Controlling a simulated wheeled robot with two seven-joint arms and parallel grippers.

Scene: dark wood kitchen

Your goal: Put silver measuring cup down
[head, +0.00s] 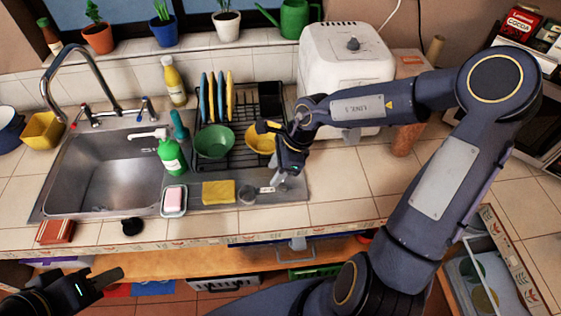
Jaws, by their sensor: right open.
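The silver measuring cup (248,196) is at the front right of the steel sink top, to the right of the yellow sponge. Its handle points right, toward my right gripper (279,182). My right gripper is open, with its fingertips low at the handle's end; whether they touch it I cannot tell. My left gripper (104,284) is at the lower left, in front of the counter and away from the cup; its finger gap does not show clearly.
A yellow sponge (218,191), a pink soap in a dish (174,201) and a green bottle (172,157) stand left of the cup. Behind are a dish rack with a green bowl (214,141) and a yellow bowl (258,139). Bare tiles (345,212) lie to the right.

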